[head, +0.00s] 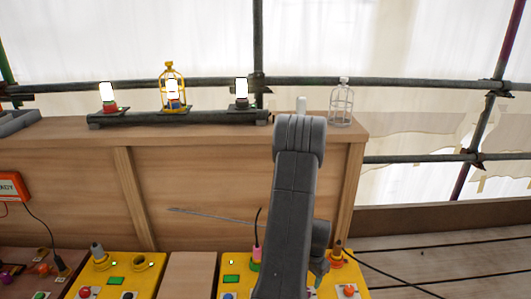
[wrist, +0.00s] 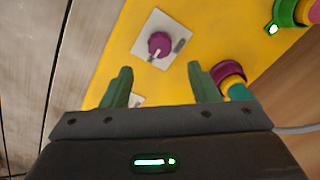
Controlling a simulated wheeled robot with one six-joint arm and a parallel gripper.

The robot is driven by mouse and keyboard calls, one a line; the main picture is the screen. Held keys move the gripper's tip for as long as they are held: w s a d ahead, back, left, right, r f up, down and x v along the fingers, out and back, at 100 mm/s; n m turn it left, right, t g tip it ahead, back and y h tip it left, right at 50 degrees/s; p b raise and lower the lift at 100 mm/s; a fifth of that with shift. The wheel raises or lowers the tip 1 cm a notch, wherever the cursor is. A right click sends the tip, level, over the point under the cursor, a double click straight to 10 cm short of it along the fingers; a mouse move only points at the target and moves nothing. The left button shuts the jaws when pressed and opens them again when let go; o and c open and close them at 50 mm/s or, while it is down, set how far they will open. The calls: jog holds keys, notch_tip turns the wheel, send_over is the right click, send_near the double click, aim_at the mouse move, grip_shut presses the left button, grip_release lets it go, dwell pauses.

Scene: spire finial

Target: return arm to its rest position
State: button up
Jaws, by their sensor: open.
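My arm (head: 293,190) rises through the middle of the head view, in front of a wooden crate-like bench. My gripper (wrist: 160,87) shows in the wrist view with its two green fingers apart and nothing between them. It is above a yellow panel (wrist: 112,60). A purple knob (wrist: 160,44) on a white plate lies just beyond the fingertips. In the head view the gripper itself cannot be made out clearly behind my arm.
On the wooden bench (head: 200,190) stands a dark rail (head: 180,118) with several lamps, one inside a yellow cage (head: 172,72). A clear cage (head: 341,102) stands at the right end. Yellow control boxes (head: 145,268) line the front. Cables run right over planks (head: 450,245).

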notch_tip(320, 180, up, 6)
jog(key=p, duration=0.1)
notch_tip(320, 180, down, 14)
jog(key=b, duration=0.4)
jog(key=shift+w+a+r, duration=0.1)
jog(key=shift+a+r, duration=0.05)
jog(key=shift+r, duration=0.1)
jog(key=shift+f, duration=0.4)
jog(key=n, duration=0.4)
jog(key=shift+r+n+b, duration=0.1)
jog(key=shift+n+b, duration=0.2)
jog(key=shift+b, duration=0.1)
jog(key=n, duration=0.4)
jog(key=shift+w+n, duration=0.1)
jog(key=shift+n, duration=0.2)
jog(key=n, duration=0.4)
jog(key=shift+n+g, duration=0.3)
jog(key=shift+n, duration=2.1)
